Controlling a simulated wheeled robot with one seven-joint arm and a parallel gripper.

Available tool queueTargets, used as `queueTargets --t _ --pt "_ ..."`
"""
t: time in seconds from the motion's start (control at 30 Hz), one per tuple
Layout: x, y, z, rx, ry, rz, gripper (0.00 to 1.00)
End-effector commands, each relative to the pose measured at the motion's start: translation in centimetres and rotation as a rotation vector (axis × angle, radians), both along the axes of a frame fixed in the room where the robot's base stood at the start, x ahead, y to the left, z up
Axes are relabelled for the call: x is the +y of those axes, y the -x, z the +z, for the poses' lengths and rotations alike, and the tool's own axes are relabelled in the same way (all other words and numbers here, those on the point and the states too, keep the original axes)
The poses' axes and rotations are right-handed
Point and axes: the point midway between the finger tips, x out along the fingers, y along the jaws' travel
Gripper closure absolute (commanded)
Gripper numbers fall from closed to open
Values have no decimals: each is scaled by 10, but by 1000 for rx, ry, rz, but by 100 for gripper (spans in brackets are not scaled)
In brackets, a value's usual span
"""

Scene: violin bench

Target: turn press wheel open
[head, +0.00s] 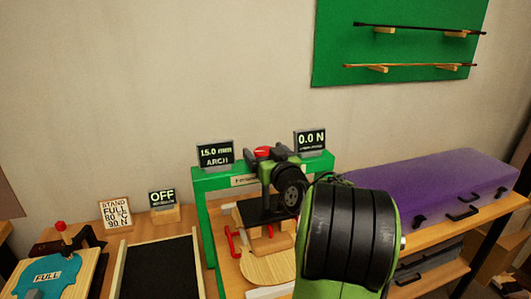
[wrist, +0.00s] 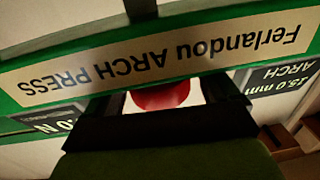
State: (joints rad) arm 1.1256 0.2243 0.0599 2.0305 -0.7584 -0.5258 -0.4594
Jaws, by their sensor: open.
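The green arch press (head: 203,222) stands on the bench, with a small red part of its wheel (head: 263,152) showing on top. Its displays read 15.0 mm ARCH (head: 215,155) and 0.0 N (head: 310,141). My gripper (head: 263,165) is at the top beam, close to the wheel; my arm hides part of the press. In the wrist view the red wheel (wrist: 161,96) shows between the open fingers of my gripper (wrist: 160,98). Whether the fingers touch it, I cannot tell. The label Ferlandou ARCH PRESS (wrist: 160,66) appears upside down there.
A purple case (head: 430,185) lies to the right. A small OFF display (head: 162,198), a STAND card (head: 115,213), a black-topped tray (head: 160,268) and a teal FULL plate (head: 48,277) are to the left. A green bow board (head: 400,50) hangs behind.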

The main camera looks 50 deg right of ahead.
Motion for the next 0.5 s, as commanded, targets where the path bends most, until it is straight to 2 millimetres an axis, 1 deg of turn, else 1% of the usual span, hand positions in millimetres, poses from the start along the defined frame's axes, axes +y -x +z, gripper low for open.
queueTargets --t 0.03,0.33,0.5 --pt "0 0 0 0 0 0 17" --pt "0 1 0 1 0 0 62" --pt "-3 1 -3 -5 -1 34 63"
